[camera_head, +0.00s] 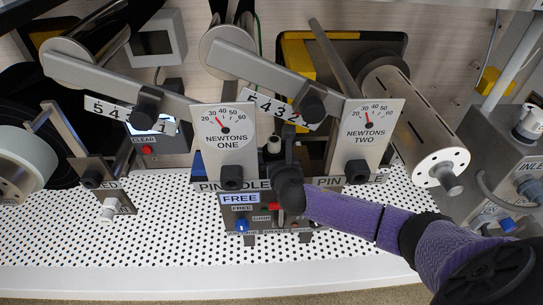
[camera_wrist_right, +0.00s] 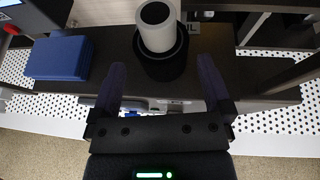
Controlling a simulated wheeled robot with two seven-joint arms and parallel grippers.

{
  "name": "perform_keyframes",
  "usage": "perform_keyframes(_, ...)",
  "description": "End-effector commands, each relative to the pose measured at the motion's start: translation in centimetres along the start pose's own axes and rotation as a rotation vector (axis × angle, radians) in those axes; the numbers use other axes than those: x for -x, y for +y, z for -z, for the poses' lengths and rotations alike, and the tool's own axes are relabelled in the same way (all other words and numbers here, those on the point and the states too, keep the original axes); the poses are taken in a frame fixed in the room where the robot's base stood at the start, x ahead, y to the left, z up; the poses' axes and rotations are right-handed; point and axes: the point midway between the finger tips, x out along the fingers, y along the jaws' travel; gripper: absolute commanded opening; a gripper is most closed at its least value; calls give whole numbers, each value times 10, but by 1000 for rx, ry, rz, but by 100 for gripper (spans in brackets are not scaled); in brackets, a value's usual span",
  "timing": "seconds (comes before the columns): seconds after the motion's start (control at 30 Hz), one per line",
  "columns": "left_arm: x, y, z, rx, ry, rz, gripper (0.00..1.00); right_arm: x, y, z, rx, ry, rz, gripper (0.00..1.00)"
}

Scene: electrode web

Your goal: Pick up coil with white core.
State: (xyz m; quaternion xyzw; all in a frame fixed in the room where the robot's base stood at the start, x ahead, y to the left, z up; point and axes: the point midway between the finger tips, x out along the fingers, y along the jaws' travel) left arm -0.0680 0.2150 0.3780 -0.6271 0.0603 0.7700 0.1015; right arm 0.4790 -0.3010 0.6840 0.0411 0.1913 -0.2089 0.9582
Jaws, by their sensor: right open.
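In the right wrist view a coil stands upright on a dark shelf, its white core (camera_wrist_right: 158,36) rising out of a black lower part (camera_wrist_right: 160,68). The core has a dark round opening at its top. In the wrist view my right gripper (camera_wrist_right: 164,85) is open and empty. Its two purple fingers point toward the coil, one on each side of its line, with the coil beyond the tips. My left gripper is not in view.
A blue block (camera_wrist_right: 58,57) lies left of the coil on the shelf (camera_wrist_right: 230,75). Two gauge plates, NEWTONS ONE (camera_head: 225,140) and NEWTONS TWO (camera_head: 370,130), flank the coil. A control box (camera_head: 240,198) labelled FREE stands in front. The perforated white deck (camera_head: 170,225) is mostly clear.

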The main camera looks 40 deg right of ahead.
Motion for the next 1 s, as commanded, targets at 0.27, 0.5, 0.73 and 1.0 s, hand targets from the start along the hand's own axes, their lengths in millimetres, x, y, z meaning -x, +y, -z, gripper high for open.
perform_keyframes(0.27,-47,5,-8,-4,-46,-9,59,-52,-1,10,0,3,2,100)
perform_keyframes(0.5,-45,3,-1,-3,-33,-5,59,-55,-1,2,-1,-1,-1,100)
perform_keyframes(0.73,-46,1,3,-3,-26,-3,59,-55,-1,2,-1,-1,0,56)
perform_keyframes(1.0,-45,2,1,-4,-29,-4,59,-55,-1,2,-1,-1,0,11)
